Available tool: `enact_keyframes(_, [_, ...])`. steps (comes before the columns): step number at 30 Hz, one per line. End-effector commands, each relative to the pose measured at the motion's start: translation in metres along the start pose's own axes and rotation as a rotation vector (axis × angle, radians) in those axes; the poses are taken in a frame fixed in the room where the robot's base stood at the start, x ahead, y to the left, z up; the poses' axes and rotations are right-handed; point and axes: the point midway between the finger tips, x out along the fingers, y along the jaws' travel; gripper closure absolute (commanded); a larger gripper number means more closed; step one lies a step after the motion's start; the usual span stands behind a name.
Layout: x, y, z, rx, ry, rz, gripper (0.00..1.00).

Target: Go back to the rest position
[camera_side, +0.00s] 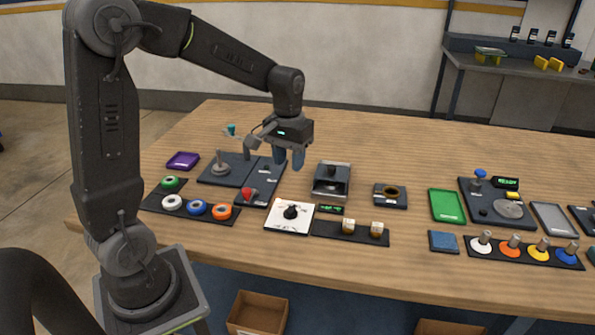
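My gripper (290,160) hangs above the left-middle of the table, pointing down. Its two bluish fingers stand a little apart, and I see nothing held between them. Below and left of it is a dark panel (208,180) with an upright grey peg (220,163). Beside that is a narrow dark panel with a red knob (247,192).
A purple tray (183,161) lies at the far left. A metal-topped box (331,181), a white dial panel (290,216) and a ring block (390,194) stand right of the gripper. A green tray (447,205) and coloured knobs fill the right. Bare wood (380,140) lies behind.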

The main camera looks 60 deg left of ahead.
Motion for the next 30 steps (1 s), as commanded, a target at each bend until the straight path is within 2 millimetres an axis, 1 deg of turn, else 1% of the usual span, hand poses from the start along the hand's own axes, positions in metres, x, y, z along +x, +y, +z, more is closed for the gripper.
enact_keyframes(2, [-0.011, 0.005, 0.009, 0.025, 0.029, 0.005, 0.62])
enact_keyframes(5, [-0.03, 0.015, 0.032, 0.083, 0.088, 0.015, 0.62])
enact_keyframes(8, [-0.05, 0.025, 0.065, 0.158, 0.165, 0.031, 0.62])
enact_keyframes(9, [-0.057, 0.029, 0.078, 0.19, 0.197, 0.038, 0.62])
enact_keyframes(13, [-0.072, 0.035, 0.122, 0.289, 0.296, 0.063, 0.62])
enact_keyframes(15, [-0.076, 0.036, 0.143, 0.338, 0.347, 0.077, 0.62])
enact_keyframes(18, [-0.078, 0.036, 0.167, 0.396, 0.405, 0.094, 0.62])
enact_keyframes(21, [-0.078, 0.036, 0.183, 0.435, 0.447, 0.108, 0.62])
enact_keyframes(24, [-0.077, 0.035, 0.191, 0.457, 0.47, 0.115, 0.62])
enact_keyframes(30, [-0.076, 0.035, 0.194, 0.465, 0.476, 0.117, 0.62])
